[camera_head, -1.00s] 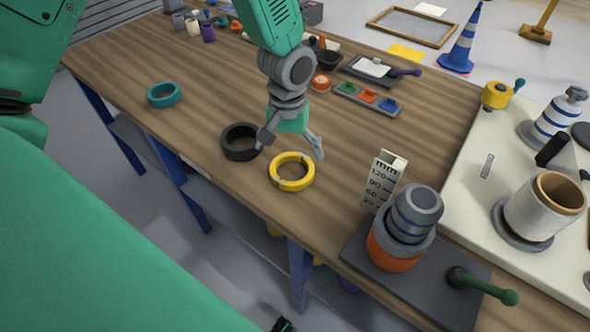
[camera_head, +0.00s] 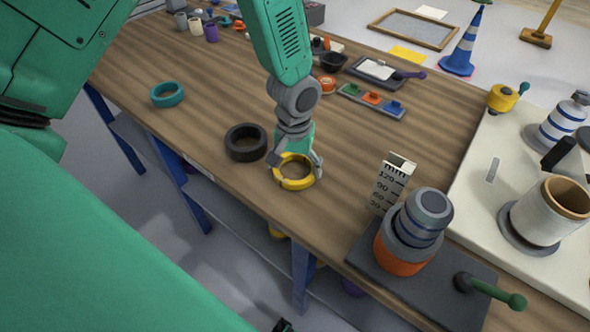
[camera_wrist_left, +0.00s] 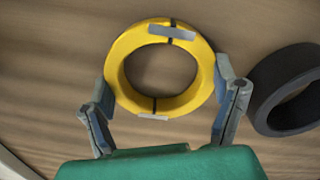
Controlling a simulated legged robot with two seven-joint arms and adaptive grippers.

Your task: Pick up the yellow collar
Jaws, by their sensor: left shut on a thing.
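The yellow collar (camera_head: 294,181) is a flat ring lying near the front edge of the wooden table. In the left wrist view the collar (camera_wrist_left: 128,88) shows dark split lines and grey clips at its top and bottom. My left gripper (camera_head: 296,164) is over it, with one finger on each side. In the left wrist view the fingers of my left gripper (camera_wrist_left: 162,112) are shut on the collar's outer sides. I cannot tell whether the collar is clear of the tabletop. My right gripper is not in view.
A black ring (camera_head: 246,142) lies close to the left of the collar, and a teal ring (camera_head: 167,94) farther left. A white scale block (camera_head: 393,180) and a grey and orange stack (camera_head: 411,234) stand to the right. Bare table lies behind the collar.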

